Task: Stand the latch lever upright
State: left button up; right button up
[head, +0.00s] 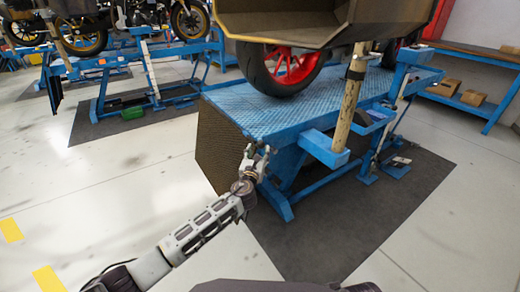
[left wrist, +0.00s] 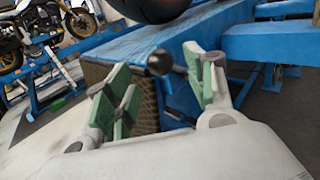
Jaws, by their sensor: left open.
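The latch lever shows in the left wrist view as a black ball knob (left wrist: 160,62) on a short dark rod that runs right, behind a finger. It appears tilted well over rather than upright. My left gripper (left wrist: 160,95) is open, with green-padded fingers, and the knob shows in the gap between them. Contact cannot be told. In the head view my left gripper (head: 258,152) is at the near corner of the blue motorcycle lift (head: 222,108). The lever is too small to make out there. My right gripper is out of view.
A red-rimmed motorcycle wheel (head: 285,70) stands on the lift. A worn tan post (head: 348,100) rises beside the lift. A dark mat (head: 410,205) lies under it. Another lift (head: 110,65) stands at the back left. The pale floor (head: 130,185) on the left is clear.

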aim_at(260, 147)
pick_arm(q)
jog(key=shift+w+d+b, duration=0.15)
jog(key=shift+w+b, duration=0.2)
jog(key=shift+w, duration=0.75)
jog(key=shift+w+d+b, duration=0.15)
jog(key=shift+w+b, duration=0.15)
jog(key=shift+w, duration=0.75)
grip_shut()
